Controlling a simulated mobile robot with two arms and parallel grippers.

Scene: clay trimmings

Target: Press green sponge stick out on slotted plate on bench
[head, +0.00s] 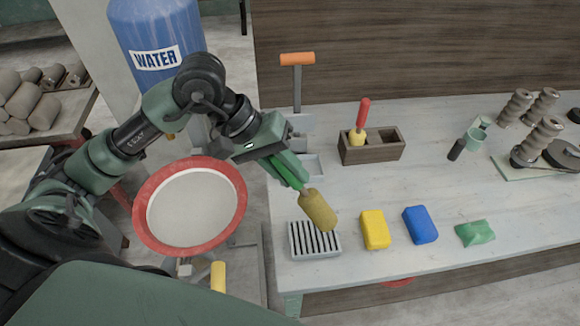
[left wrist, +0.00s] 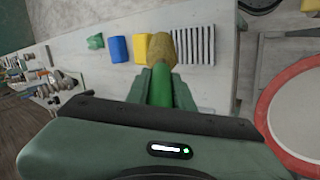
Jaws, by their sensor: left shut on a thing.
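My left gripper (head: 290,172) is shut on the green handle of the sponge stick (head: 318,210). The stick's head is a yellow-brown sponge, tilted down and to the right. In the head view it is just above or at the right far edge of the slotted plate (head: 298,256); I cannot tell whether it touches. In the left wrist view the green handle runs up from my gripper (left wrist: 162,82) to the sponge (left wrist: 160,48), which is beside the slotted plate (left wrist: 192,45). The plate lies on the bench (head: 345,270) near its front left corner. My right gripper is not in view.
A yellow block (head: 375,230), a blue block (head: 420,225) and a green lump (head: 475,233) lie right of the plate. A wooden holder (head: 372,152) with a red-handled stick (head: 361,115) stands behind. A red-rimmed basin (head: 240,200) is left of the bench.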

